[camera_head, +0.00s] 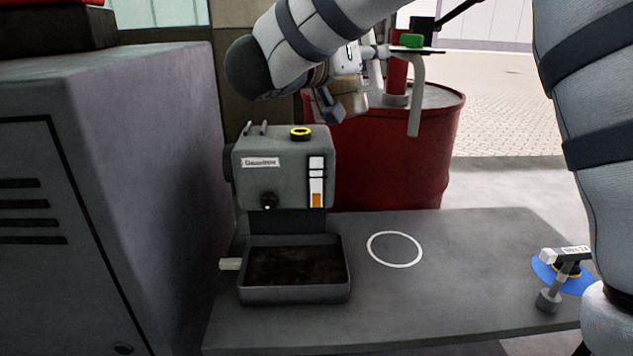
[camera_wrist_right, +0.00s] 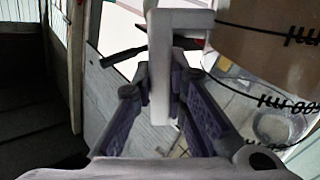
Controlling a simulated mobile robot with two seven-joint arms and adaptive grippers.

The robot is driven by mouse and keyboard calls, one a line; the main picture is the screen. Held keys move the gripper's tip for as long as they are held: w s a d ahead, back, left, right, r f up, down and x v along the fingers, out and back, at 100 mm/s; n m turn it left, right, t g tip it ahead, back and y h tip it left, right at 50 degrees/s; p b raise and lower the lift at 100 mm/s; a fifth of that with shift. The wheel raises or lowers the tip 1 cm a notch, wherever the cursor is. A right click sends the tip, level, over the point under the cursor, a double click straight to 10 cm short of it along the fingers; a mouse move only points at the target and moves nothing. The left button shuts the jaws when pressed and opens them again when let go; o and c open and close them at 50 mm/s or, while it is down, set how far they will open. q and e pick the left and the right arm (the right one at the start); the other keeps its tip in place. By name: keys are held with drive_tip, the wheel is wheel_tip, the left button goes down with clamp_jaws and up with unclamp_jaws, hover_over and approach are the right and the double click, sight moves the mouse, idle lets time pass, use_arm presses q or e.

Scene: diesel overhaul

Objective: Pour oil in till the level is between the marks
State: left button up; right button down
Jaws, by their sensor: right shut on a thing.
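The grey housing (camera_head: 283,160) stands on the bench with a yellow-ringed filler opening (camera_head: 301,132) on top. On its front, the sight gauge (camera_head: 316,182) shows an orange column only at its bottom. My right gripper (camera_head: 336,88) is up behind the housing's top right, partly hidden by my forearm. In the right wrist view the gripper (camera_wrist_right: 160,80) is shut on the white handle (camera_wrist_right: 160,68) of a clear jug (camera_wrist_right: 262,90). The jug has black graduation marks and a brown fill. In the head view I cannot make out the jug clearly. My left gripper is out of view.
A dark-filled tray (camera_head: 343,290) sits below the housing. Behind stands a red drum (camera_head: 400,160) with a bent spout pipe (camera_head: 416,98). A labelled T-handled part (camera_head: 566,254) stands at the bench's right by a blue disc (camera_head: 543,271). A white ring (camera_head: 395,264) marks otherwise clear bench.

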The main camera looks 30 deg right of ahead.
sight(367, 34)
drive_tip(key=shift+r+n, duration=0.5)
drive_tip(key=shift+r, duration=0.35)
drive_tip(key=shift+r+n, duration=0.45)
drive_tip(key=shift+n, duration=0.15)
drive_tip(key=shift+w+r+n, duration=0.15)
drive_tip(key=shift+r+n, duration=0.05)
drive_tip(key=shift+n, duration=0.4)
